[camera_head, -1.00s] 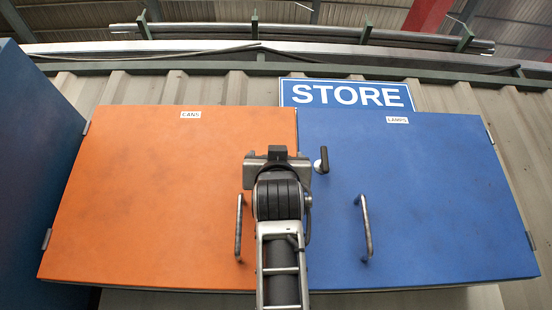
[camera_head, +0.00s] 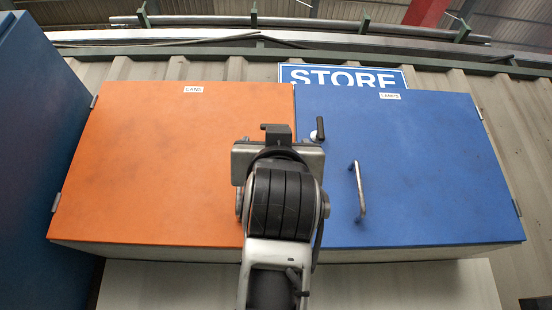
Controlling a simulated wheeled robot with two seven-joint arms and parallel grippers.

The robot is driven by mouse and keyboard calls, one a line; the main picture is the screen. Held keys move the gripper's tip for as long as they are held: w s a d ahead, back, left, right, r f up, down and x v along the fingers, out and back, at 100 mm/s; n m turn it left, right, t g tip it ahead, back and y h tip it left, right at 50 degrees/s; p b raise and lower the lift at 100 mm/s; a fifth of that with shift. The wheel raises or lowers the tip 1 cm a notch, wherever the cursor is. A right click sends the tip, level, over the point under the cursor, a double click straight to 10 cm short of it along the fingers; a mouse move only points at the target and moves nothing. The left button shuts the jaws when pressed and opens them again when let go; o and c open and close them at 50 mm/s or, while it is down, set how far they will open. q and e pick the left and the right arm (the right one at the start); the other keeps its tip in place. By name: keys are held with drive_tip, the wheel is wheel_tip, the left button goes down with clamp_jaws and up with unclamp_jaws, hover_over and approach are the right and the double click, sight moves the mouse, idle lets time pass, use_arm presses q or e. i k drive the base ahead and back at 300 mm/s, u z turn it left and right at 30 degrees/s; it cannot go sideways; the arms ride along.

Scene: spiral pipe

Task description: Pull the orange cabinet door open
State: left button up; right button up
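The orange cabinet door (camera_head: 165,165) is on the left, labelled CANS, with hinges on its left edge. It looks closed, about level with the blue door. Its upright bar handle, near its lower right, is hidden behind my arm. One arm of mine rises from the bottom middle and covers the seam between the doors. I take it for the left one. Its gripper body (camera_head: 278,160) faces away from me, so its fingers are hidden. I cannot tell whether it touches anything. No other gripper shows.
A closed blue door (camera_head: 420,170), labelled LAMPS, adjoins on the right, with a metal handle (camera_head: 360,190) and a black latch lever (camera_head: 320,129). A dark blue panel (camera_head: 30,150) stands at the far left. A STORE sign (camera_head: 340,78) and pipes (camera_head: 320,32) are above.

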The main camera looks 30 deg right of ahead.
sight(150, 166)
drive_tip(key=k, duration=1)
